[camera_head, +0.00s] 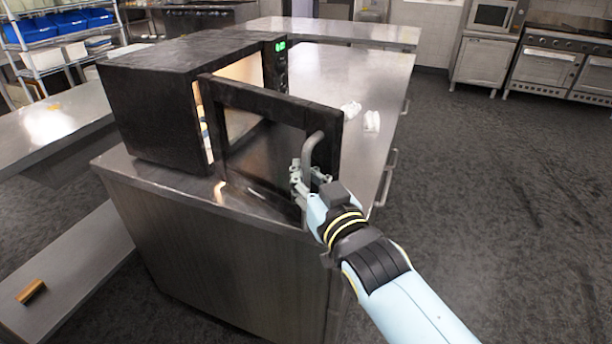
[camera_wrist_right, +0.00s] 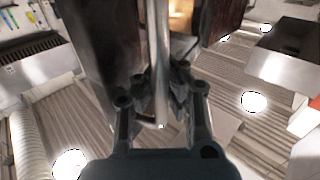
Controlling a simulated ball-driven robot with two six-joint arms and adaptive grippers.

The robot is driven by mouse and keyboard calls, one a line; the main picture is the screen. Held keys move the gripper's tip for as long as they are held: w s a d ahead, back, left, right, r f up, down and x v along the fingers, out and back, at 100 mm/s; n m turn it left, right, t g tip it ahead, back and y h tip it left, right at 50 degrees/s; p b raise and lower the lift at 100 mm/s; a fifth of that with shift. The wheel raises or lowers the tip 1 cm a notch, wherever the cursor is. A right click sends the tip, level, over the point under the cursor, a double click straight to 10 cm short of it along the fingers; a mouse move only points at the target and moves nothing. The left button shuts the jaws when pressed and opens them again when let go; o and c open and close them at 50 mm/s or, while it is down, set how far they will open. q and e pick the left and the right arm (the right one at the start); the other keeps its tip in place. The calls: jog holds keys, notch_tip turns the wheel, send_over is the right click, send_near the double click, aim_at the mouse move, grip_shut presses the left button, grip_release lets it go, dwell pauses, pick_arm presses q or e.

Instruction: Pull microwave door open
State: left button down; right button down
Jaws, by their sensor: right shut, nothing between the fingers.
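The black microwave (camera_head: 160,95) stands on a steel counter, with a green display at its top right corner. Its door (camera_head: 270,105) stands ajar, swung out from its left edge, and the lit inside shows through the gap. The grey bar handle (camera_head: 309,150) is on the door's free edge; in the right wrist view it runs upright (camera_wrist_right: 161,50). My right gripper (camera_head: 311,180) is at the handle's lower part. Its fingers (camera_wrist_right: 160,90) are shut close around or beside the bar; I cannot tell whether they touch it. My left gripper is out of view.
The steel counter (camera_head: 240,200) has drawer handles on its right side. Small white items (camera_head: 371,121) lie on it behind the door. The dark floor to the right is free. A wall oven (camera_head: 491,15) and ranges stand far back right.

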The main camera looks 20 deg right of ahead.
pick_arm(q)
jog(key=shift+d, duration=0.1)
pick_arm(e)
jog(key=shift+s+d+f, duration=0.15)
jog(key=shift+f, duration=0.25)
jog(key=c, duration=2)
grip_release()
jog(key=shift+o, duration=1.2)
jog(key=shift+s+d+r, duration=0.1)
jog(key=shift+s+d, duration=0.05)
jog(key=shift+s, duration=0.1)
jog(key=shift+o, duration=1.2)
jog(key=shift+s+d+r, duration=0.1)
jog(key=shift+s+r, duration=0.05)
jog(key=shift+o, duration=1.2)
jog(key=shift+w, duration=0.25)
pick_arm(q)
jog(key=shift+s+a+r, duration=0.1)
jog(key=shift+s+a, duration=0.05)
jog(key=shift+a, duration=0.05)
pick_arm(e)
jog(key=s, duration=0.7)
jog(key=shift+s, duration=0.25)
